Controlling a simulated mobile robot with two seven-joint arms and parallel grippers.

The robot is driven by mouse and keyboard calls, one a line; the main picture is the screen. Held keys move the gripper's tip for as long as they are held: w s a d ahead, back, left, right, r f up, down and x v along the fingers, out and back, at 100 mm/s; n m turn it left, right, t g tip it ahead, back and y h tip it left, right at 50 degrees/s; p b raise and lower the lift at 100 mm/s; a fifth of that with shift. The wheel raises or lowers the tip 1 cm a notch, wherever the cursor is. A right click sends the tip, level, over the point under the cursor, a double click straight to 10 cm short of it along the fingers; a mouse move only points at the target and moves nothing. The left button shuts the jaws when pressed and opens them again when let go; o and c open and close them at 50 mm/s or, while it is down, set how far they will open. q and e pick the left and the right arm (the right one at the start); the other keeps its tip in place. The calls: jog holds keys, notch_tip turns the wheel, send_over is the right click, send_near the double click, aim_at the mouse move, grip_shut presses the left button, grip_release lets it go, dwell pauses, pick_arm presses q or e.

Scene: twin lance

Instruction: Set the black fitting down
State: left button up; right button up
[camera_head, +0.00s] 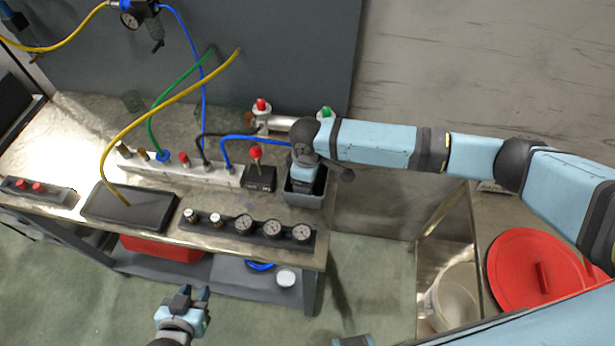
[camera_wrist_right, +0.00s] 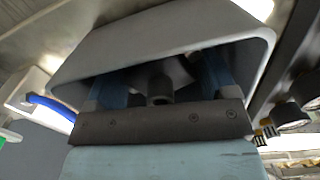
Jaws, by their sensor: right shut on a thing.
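My right arm reaches in from the right, and its gripper points down into a small grey bin (camera_head: 302,200) at the bench's right end. In the right wrist view the bin's wall (camera_wrist_right: 160,45) surrounds the fingers of my right gripper (camera_wrist_right: 158,85). The gripper is shut on the black fitting (camera_wrist_right: 160,88), a dark round piece between the blue fingers, inside the bin. The head view hides the fitting; whether it touches the bin floor I cannot tell. My left gripper (camera_head: 194,293) is open and empty, in front of the bench at the bottom.
The bench (camera_head: 225,243) carries a row of gauges (camera_head: 243,224), a black tray (camera_head: 130,208), a white manifold (camera_head: 190,170) with hoses and a black block with a red knob (camera_head: 256,153). A red lid (camera_head: 530,270) lies at right.

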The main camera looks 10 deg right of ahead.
jog(key=shift+f, duration=0.15)
jog(key=o, duration=0.7)
notch_tip(320, 180, up, 12)
jog(key=shift+r+b, duration=0.2)
jog(key=shift+b, duration=0.4)
